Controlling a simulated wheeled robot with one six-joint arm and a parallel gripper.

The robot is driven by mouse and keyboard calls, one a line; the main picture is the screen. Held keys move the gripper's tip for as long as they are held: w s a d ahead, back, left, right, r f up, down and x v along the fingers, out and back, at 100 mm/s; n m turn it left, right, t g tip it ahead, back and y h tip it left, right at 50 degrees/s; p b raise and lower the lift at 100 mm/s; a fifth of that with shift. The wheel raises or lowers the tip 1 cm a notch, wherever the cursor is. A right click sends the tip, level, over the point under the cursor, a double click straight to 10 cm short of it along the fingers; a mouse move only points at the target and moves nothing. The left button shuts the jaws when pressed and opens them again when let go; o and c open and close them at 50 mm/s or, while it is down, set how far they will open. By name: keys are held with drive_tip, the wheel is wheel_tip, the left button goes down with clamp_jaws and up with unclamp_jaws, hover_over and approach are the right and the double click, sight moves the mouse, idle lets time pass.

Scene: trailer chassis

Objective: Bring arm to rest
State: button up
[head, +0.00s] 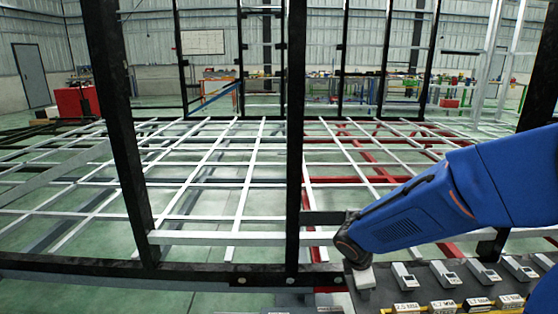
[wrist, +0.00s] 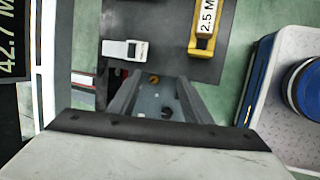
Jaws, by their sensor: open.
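My arm, with blue covers, reaches in from the right in the head view and bends down at its wrist over the left end of a dark tool panel (head: 430,285). My gripper (wrist: 161,88) shows in the wrist view as two grey fingers set apart, with nothing seen held between them. Behind the fingers lies a blue-grey surface with small dark and yellowish round parts. In the head view the fingers are not clearly seen.
White clip-like devices (head: 444,273) and yellow labelled blocks (head: 442,306) line the panel. A white device (wrist: 125,50) and a block marked 2.5 M (wrist: 204,30) lie beyond the fingers. Black posts (head: 294,130) and the white chassis grid (head: 215,180) stand close to my arm.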

drive_tip(key=s+d+r+m+y, duration=0.1)
drive_tip(key=s+r+m, duration=0.4)
drive_tip(key=s+m, duration=0.1)
drive_tip(key=s+d+r+m+t+y, duration=0.1)
drive_tip(key=s+r+m, duration=0.3)
drive_tip(key=s, duration=0.5)
drive_tip(key=s+d+r+m+y, duration=0.1)
drive_tip(key=s+d+r+m, duration=0.1)
drive_tip(key=s+r+m, duration=0.3)
drive_tip(key=s+m, duration=0.2)
drive_tip(key=s, duration=0.1)
drive_tip(key=shift+d+r+m, duration=0.15)
drive_tip(key=shift+r+m, duration=0.15)
